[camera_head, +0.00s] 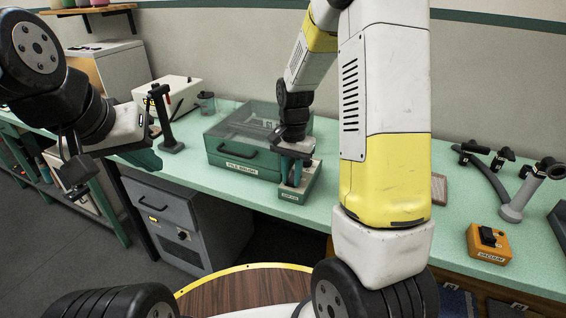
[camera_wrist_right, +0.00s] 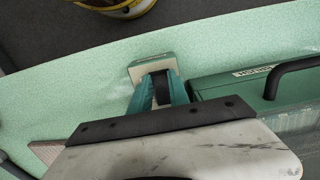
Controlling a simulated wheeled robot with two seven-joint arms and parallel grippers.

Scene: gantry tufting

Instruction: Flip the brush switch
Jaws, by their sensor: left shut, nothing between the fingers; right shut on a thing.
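The brush switch is a small green box (camera_head: 295,194) with a pale label, standing in front of the green case marked as a brush unit; I cannot read the small label. In the right wrist view its pale top (camera_wrist_right: 140,70) shows between and beyond the fingers. My right gripper (camera_head: 292,172) is over the box, pointing down, its teal fingers (camera_wrist_right: 160,92) shut on the black switch lever (camera_wrist_right: 161,88). My left gripper (camera_head: 148,159) is shut and empty, at the left over the bench's front edge, away from the switch.
The green case (camera_head: 222,158) with a clear lid and black handle is just left of the switch. An orange vacuum box (camera_head: 488,244) with a black switch sits at the right. A black stand (camera_head: 168,140) is near my left gripper. The bench between is mostly clear.

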